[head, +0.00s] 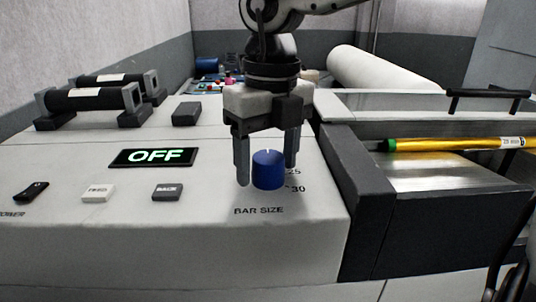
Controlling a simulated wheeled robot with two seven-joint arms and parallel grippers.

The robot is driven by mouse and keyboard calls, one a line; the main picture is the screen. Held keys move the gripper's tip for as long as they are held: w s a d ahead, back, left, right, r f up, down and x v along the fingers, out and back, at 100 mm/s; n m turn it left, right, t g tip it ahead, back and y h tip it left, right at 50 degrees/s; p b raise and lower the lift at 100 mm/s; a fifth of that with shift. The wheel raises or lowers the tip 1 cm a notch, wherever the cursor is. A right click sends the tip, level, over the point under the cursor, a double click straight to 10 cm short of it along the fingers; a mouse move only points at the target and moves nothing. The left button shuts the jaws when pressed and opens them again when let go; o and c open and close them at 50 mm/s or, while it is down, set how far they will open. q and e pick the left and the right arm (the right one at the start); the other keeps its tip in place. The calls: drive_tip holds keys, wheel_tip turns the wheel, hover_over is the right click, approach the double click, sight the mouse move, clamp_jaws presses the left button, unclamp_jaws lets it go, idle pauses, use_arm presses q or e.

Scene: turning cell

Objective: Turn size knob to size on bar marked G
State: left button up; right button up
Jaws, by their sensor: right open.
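The blue size knob (268,171) stands on the pale panel above the printed words BAR SIZE. The marks 25 and 30 show at its right; other marks are hidden behind the knob and gripper. A light line shows on the knob's top, toward the back. My right gripper (267,170) is open and points down, its dark fingers at the left and right of the knob; I cannot tell whether either touches it. A yellow bar (440,144) with a green end lies in the machine at the right. Its white label seems to read 25 and a letter I cannot make out surely. My left gripper is not in view.
A display (153,157) reads OFF. A black power switch (31,191), a white button (98,193) and a grey button (168,191) sit on the left of the panel. Black handles (90,98) stand behind them. A raised cover with a black handle (488,95) is at the right.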

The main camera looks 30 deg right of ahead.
drive_tip(key=c, duration=1)
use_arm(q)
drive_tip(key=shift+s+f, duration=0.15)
